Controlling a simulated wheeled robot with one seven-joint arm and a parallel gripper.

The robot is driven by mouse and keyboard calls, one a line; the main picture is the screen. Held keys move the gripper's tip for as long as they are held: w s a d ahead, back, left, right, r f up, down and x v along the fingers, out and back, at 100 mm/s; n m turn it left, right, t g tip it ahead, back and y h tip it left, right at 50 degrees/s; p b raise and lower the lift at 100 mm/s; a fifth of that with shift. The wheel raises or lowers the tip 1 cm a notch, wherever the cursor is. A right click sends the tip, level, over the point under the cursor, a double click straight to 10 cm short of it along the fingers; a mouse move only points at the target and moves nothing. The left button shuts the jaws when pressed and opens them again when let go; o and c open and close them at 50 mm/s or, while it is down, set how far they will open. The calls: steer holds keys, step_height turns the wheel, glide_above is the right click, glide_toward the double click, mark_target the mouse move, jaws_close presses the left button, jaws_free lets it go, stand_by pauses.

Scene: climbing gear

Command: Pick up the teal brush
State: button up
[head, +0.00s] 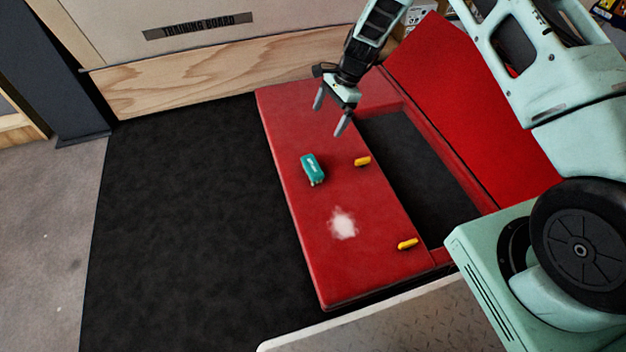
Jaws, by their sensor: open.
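The teal brush (312,168) lies on the red padded surface (300,240), left of the rectangular opening. It is a small block with a pale end toward the front. My gripper (331,116) is above and beyond the brush, toward the back of the red surface. Its two fingers are spread apart and point downward, with nothing between them. The gripper appears apart from the brush. No part of the brush is hidden by the arm.
Two yellow pieces, one (362,161) right of the brush and one (408,244) nearer the front, lie beside the dark opening (420,170). A white powdery patch (343,223) marks the red surface. A raised red panel (470,100) stands right. Black mat (190,220) is clear.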

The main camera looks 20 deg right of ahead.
step_height(320, 180, down, 4)
steer(key=d, duration=0.2)
steer(key=m+b, duration=0.1)
steer(key=b, duration=0.7)
glide_toward(312, 165)
steer(key=x, duration=0.5)
steer(key=shift+s, duration=0.1)
steer(key=b+x, duration=0.4)
steer(key=x, duration=0.1)
steer(key=shift+f, duration=0.1)
steer(key=c, duration=0.7)
